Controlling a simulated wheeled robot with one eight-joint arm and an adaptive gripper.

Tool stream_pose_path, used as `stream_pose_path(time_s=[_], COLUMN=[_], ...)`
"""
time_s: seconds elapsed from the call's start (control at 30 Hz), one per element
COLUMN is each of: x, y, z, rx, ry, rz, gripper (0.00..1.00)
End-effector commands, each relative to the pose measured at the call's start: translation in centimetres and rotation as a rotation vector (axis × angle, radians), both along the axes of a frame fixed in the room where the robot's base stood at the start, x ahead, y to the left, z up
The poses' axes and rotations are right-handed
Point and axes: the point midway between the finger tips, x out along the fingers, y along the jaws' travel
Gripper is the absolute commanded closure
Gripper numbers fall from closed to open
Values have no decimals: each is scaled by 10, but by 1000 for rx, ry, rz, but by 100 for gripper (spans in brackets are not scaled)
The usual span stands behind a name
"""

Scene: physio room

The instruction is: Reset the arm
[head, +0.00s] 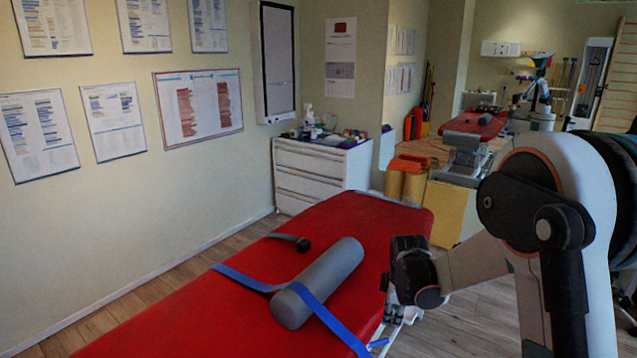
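My arm reaches in from the right edge, with a large white and black link upright in front and a forearm bent to the left. It ends in a black wrist beside the right edge of the red treatment table. My gripper (394,305) seems to be just below that wrist, small and partly covered by it, so its fingers are not clear. I see nothing plainly held.
The red treatment table (200,318) bears a grey roller (325,280) with a blue strap (240,277) across it. A white drawer cabinet (310,174) stands behind. Some floor shows left of the near table.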

Motion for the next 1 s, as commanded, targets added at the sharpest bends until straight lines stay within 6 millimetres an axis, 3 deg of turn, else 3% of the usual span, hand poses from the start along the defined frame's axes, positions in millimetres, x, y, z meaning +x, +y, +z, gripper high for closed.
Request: stream_pose_path(time_s=[0.03,0.2,0.5,0.7,1.0], x=[-10,-39,-102,-149,-222], y=[1,3,6,8,11], z=[19,69,139,171,196], rx=[11,56,149,222,348], ry=[-15,-61,-142,-192,-261], rz=[-40,-185,-436,-600,-838], gripper=[65,65,65,65,65])
